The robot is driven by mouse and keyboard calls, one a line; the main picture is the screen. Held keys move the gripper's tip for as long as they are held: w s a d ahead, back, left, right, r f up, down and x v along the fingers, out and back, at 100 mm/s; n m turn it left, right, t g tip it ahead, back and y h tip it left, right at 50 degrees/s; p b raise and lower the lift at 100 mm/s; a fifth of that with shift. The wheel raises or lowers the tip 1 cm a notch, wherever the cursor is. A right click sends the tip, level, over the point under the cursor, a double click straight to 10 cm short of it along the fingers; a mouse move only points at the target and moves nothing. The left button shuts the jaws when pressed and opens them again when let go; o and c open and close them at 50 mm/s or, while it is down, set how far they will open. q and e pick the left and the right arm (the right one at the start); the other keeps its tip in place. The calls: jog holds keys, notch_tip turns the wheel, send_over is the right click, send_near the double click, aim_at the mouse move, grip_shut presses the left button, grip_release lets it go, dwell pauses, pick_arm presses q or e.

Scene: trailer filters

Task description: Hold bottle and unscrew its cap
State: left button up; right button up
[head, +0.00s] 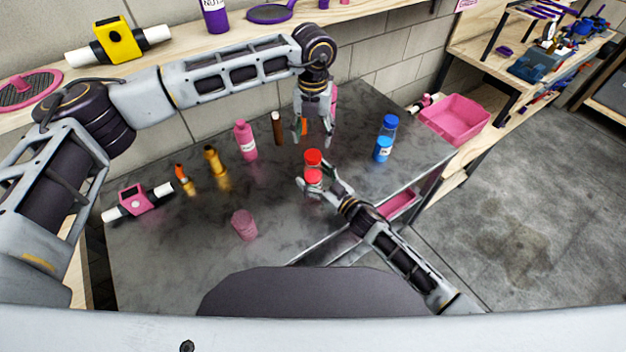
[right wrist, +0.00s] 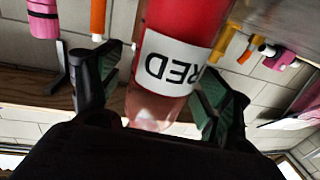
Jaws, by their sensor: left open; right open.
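A red bottle (head: 313,158) stands on the dark table near its middle; in the right wrist view the bottle (right wrist: 180,60) shows red with a white label reading "RED", upside down in that picture. My right gripper (head: 312,180) is open, with its fingers on either side of the bottle; in the right wrist view a gap shows beside the left finger, and contact on the right is unclear. My left gripper (head: 314,137) points down, open and empty, just above and behind the bottle. The bottle's lower part is partly hidden by the right gripper.
On the table (head: 160,270) stand a blue bottle (head: 384,148), a pink bottle (head: 245,140), a brown cylinder (head: 277,128), a golden bottle (head: 213,160), a pink cup (head: 243,223) and a pink device (head: 137,200). A pink bin (head: 455,118) sits to the right. The front left of the table is clear.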

jog(key=shift+c, duration=0.4)
grip_shut()
pick_arm(q)
jog(key=shift+m, duration=0.3)
